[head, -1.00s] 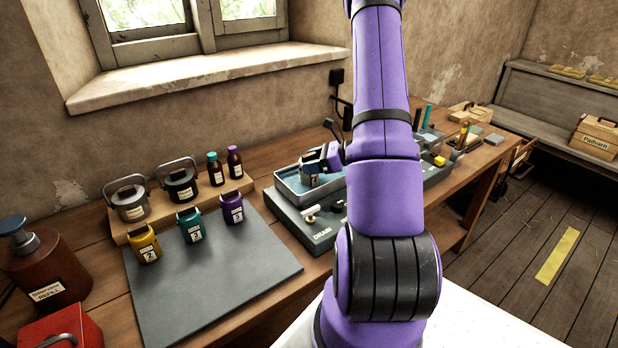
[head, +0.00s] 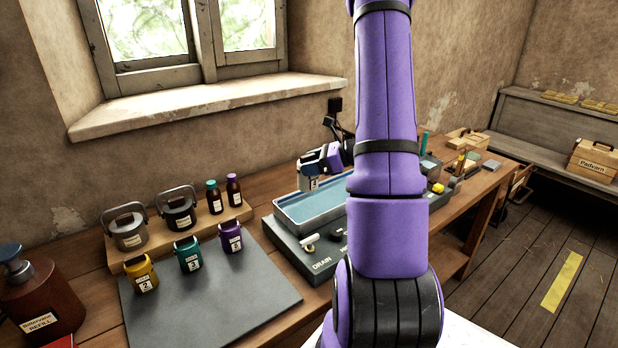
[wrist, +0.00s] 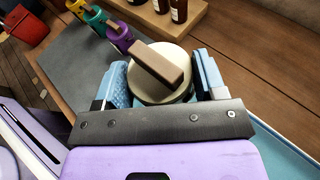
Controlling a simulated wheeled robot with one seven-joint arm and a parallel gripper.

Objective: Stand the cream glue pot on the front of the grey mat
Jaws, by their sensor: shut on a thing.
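The cream glue pot (wrist: 153,93) is in my gripper (wrist: 162,82), between the two blue finger pads, with its brown handle bar on top in the wrist view. In the head view the pot (head: 308,183) hangs above the back of the blue-lined tray (head: 285,213), partly hidden by my gripper. The grey mat (head: 225,295) lies to the left of the tray. Its front is bare. Along its back stand a yellow pot (head: 144,275), a teal pot (head: 189,258) and a purple pot (head: 231,239).
Behind the mat, a wooden board (head: 150,245) holds two lidded pots and two small dark bottles. A red-brown refill bottle (head: 42,310) stands left of the mat. The tray's base has a drain lever (head: 308,244) at its front. My arm hides part of the bench.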

